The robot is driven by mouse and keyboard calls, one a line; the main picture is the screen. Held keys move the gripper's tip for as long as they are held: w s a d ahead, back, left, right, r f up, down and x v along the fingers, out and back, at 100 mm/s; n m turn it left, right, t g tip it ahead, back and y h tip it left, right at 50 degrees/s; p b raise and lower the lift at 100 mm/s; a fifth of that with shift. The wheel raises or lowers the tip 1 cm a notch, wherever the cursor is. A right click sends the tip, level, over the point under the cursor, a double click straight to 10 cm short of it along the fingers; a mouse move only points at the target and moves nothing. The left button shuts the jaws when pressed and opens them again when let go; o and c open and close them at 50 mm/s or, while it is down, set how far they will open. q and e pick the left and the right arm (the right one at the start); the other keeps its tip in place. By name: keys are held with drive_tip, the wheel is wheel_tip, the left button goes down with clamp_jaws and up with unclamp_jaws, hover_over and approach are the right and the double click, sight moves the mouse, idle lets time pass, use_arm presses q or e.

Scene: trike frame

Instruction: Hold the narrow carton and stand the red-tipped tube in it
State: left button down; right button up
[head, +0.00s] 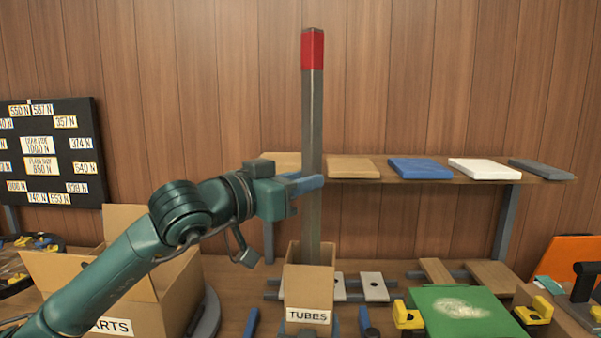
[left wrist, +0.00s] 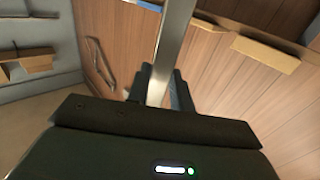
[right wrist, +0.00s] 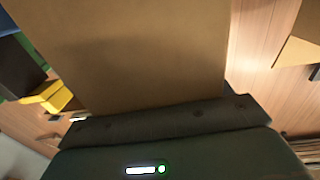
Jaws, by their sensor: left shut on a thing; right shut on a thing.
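The long grey tube with the red tip (head: 313,120) stands upright, red end up. My left gripper (head: 302,184) is shut on it around mid-length; the left wrist view shows the grey tube (left wrist: 172,45) between the fingers (left wrist: 160,88). The narrow carton (head: 308,285), labelled TUBES, is upright and open at the top. The tube's lower part passes into the carton's opening; its bottom end is hidden behind the front wall. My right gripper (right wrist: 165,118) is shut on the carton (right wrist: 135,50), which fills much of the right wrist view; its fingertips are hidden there.
A wider open carton (head: 180,295) stands left, under my left arm. A shelf (head: 380,178) with several coloured slabs is behind the tube. A green board (head: 455,308) and yellow clamps (head: 407,315) lie right of the narrow carton. Above the bench is mostly clear.

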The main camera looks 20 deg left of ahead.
use_arm(q)
drive_tip(key=shift+f, duration=3.7)
drive_tip(key=c, duration=0.6)
unclamp_jaws()
drive_tip(key=shift+f, duration=0.1)
drive_tip(key=shift+s, duration=0.1)
approach(306, 223)
drive_tip(key=shift+s+a, duration=0.25)
drive_tip(key=shift+s, duration=0.3)
drive_tip(key=shift+o, duration=0.4)
